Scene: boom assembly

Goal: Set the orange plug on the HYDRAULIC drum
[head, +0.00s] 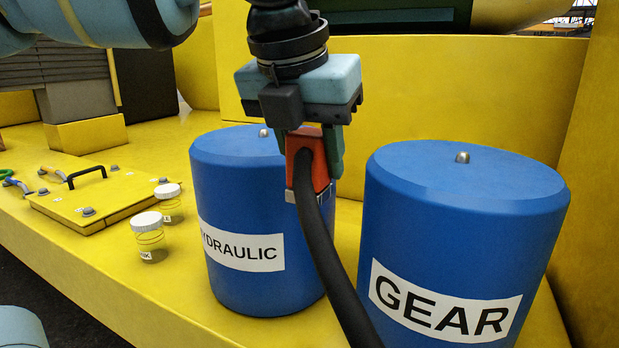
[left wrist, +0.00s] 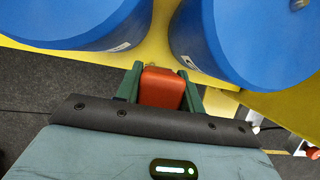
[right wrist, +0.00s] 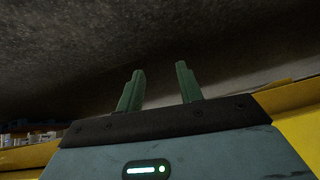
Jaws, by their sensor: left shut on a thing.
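The orange plug (head: 311,160) is held in my left gripper (head: 315,150), which is shut on it. A thick black hose hangs down from the plug toward the front. In the left wrist view the plug (left wrist: 161,88) sits between the green fingers. The blue HYDRAULIC drum (head: 240,215) stands upright behind and to the left of the plug, partly hidden by it; its top has a small metal stud (head: 263,133). The plug appears in front of the drum's right edge. My right gripper (right wrist: 160,88) shows only in the right wrist view, with its fingers apart and nothing between them.
The blue GEAR drum (head: 460,240) stands to the right, with a stud on top. Two white-lidded jars (head: 148,237) stand left of the HYDRAULIC drum. A yellow hatch plate (head: 95,200) with a black handle lies farther left. A yellow wall (head: 430,85) rises behind.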

